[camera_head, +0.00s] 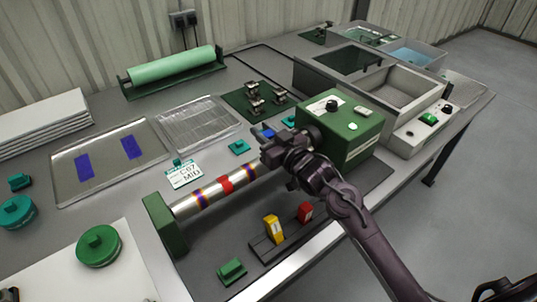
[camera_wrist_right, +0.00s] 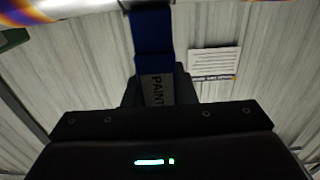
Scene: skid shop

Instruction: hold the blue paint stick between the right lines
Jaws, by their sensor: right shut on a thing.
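The blue paint stick (camera_wrist_right: 152,40) is held in my right gripper (camera_head: 273,148); its printed label shows PAINT in the right wrist view. A little blue (camera_head: 265,132) shows beside the gripper in the head view. The metal bar (camera_head: 212,191) lies between a green end block and a green machine box, with a red band (camera_head: 226,185) and purple-orange bands on either side. The gripper is at the bar's right end, near the box. The bar (camera_wrist_right: 80,8) crosses the top of the wrist view, close to the stick's far end; contact is unclear. My left gripper is not seen.
The green box (camera_head: 345,128) stands right beside my gripper. A rack holds a yellow stick (camera_head: 271,228) and a red stick (camera_head: 305,212) in front of the bar. A card (camera_head: 186,173) reading MID stands behind the bar. Trays and green lids lie left.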

